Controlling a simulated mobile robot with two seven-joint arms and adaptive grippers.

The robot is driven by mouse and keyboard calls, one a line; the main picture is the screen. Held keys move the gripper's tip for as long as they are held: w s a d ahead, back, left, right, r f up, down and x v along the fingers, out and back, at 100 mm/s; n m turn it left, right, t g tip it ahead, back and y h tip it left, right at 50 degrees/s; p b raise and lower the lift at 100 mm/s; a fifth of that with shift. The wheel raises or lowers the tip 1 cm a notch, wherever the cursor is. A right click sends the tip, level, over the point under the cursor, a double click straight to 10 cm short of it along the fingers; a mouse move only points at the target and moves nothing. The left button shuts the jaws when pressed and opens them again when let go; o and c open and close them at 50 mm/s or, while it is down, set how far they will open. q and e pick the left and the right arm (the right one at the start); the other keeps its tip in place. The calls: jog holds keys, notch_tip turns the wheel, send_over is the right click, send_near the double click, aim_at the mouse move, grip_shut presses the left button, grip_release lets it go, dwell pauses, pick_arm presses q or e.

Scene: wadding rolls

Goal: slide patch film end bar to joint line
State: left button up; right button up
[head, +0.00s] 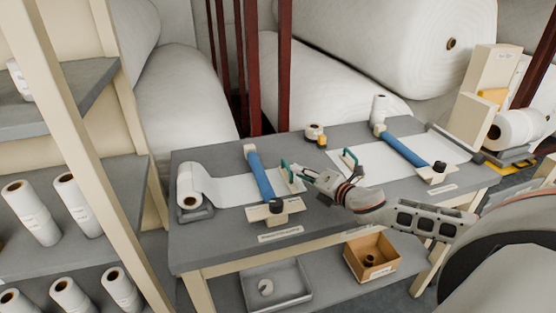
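A sheet of white film (228,190) runs right from a roll (187,184) on the grey table, under a blue bar (260,176). A green handle (285,170) stands at this film's right end; the end bar is hard to make out. A second white sheet (366,168) lies to the right, with its own green handle (349,157) at its left end and a blue bar (402,149) across it. A grey gap separates the sheets. My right gripper (307,173) is at or beside the left sheet's handle; contact and finger opening are unclear. My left gripper is out of view.
The table (210,241) holds a tape dispenser (315,133) and a small upright roll (379,108) at the back. Below are a grey tray (275,290) and a cardboard box (371,259). A shelf with rolls (31,212) stands left; large wadding rolls (385,45) are behind.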

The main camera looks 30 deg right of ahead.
aim_at(286, 163)
jog(key=shift+w, duration=0.4)
jog(key=shift+p+x, duration=0.45)
jog(key=shift+x, duration=2.95)
jog(key=shift+a+f, duration=0.1)
grip_shut()
